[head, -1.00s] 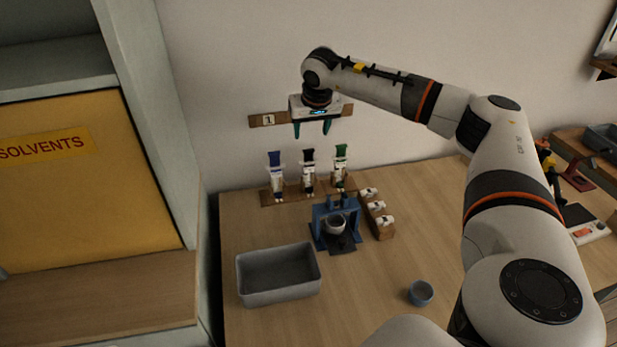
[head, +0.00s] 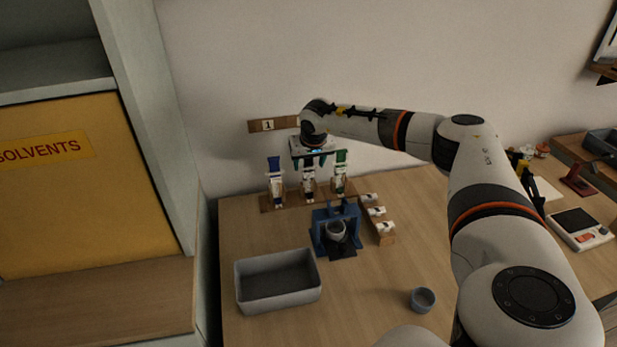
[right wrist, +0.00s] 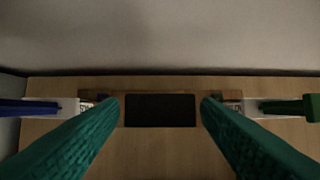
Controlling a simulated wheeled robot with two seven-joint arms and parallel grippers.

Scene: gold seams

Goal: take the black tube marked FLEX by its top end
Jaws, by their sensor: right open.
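The black tube (head: 308,183) stands upright in the middle of a wooden rack, between a blue-ended tube (head: 276,180) and a green-ended tube (head: 341,178). Its marking is too small to read. My right gripper (head: 309,163) is open, pointing down, just over the black tube's top end. In the right wrist view the flat black top end (right wrist: 160,110) lies between the two teal fingers, with a gap on each side. The blue tube (right wrist: 35,107) and green tube (right wrist: 285,108) lie outside the fingers. My left gripper is not in view.
A blue stand (head: 323,232) with a grey cup stands in front of the rack. A wooden block (head: 386,238) with white-labelled items is to its right. A grey bin (head: 278,295) and a small cup (head: 422,299) stand nearer. The wall is close behind.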

